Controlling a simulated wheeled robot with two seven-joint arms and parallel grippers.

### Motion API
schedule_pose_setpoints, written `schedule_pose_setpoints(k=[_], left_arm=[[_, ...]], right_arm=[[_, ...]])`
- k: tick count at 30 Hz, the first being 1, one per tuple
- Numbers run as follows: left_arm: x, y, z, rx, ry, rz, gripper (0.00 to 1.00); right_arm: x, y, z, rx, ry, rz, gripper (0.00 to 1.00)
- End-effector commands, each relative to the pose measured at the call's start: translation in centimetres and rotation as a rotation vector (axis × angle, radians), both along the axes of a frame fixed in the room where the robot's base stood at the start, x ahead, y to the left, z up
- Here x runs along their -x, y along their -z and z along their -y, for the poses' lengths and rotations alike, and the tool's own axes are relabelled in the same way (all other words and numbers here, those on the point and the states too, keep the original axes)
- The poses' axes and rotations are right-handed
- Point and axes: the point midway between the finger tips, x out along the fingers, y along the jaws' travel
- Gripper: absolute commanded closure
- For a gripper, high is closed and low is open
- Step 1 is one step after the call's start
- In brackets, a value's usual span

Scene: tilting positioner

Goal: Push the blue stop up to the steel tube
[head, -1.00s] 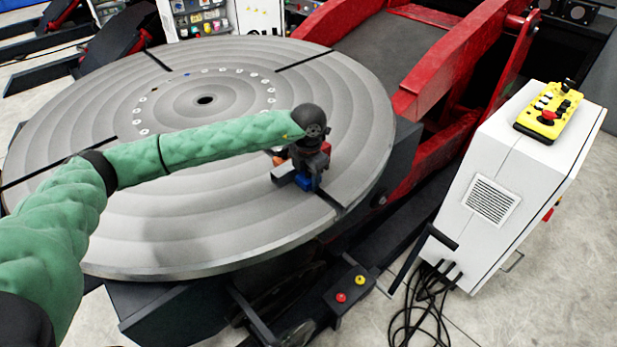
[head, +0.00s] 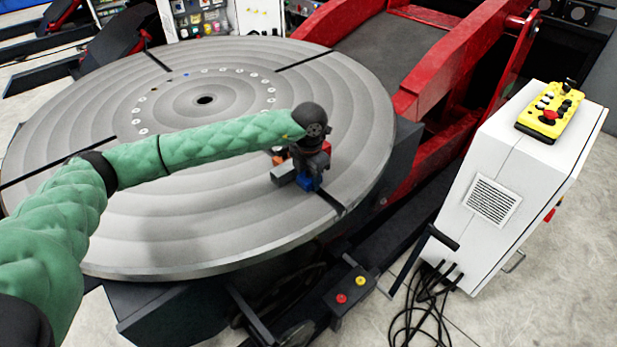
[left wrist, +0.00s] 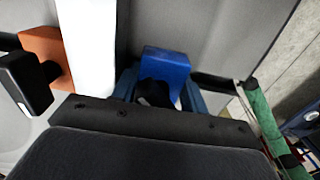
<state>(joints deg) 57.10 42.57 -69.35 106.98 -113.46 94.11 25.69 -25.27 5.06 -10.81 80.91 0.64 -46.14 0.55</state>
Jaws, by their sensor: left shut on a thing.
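The blue stop (head: 306,182) sits low on the round grey table near its front right edge. It also shows in the left wrist view (left wrist: 166,64), between my fingers. My left gripper (head: 308,176) points down over it and is shut on it, its fingers on either side. The steel tube (head: 283,175) lies just left of the stop in the head view. In the left wrist view the tube (left wrist: 88,45) is a bright upright band left of the stop, with a narrow gap seen between them. My gripper hides part of the stop. My right gripper is not in view.
An orange block (left wrist: 42,52) with a black knob (left wrist: 24,84) stands on the tube's other side. The grey round table (head: 200,215) has dark radial slots, one running under the stop. A white cabinet (head: 490,200) with a yellow pendant (head: 550,112) stands right.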

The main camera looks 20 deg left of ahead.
Motion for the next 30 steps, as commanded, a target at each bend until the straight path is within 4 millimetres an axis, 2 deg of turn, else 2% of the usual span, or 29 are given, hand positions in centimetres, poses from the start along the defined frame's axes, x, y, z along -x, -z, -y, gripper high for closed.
schedule_pose_setpoints(k=[16,30], left_arm=[[-0.3,0.1,-0.5,0.0,0.0,0.0,0.99],[0.0,0.1,0.0,0.001,0.001,-0.001,0.99]], right_arm=[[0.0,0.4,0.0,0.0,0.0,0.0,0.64],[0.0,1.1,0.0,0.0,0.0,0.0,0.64]])
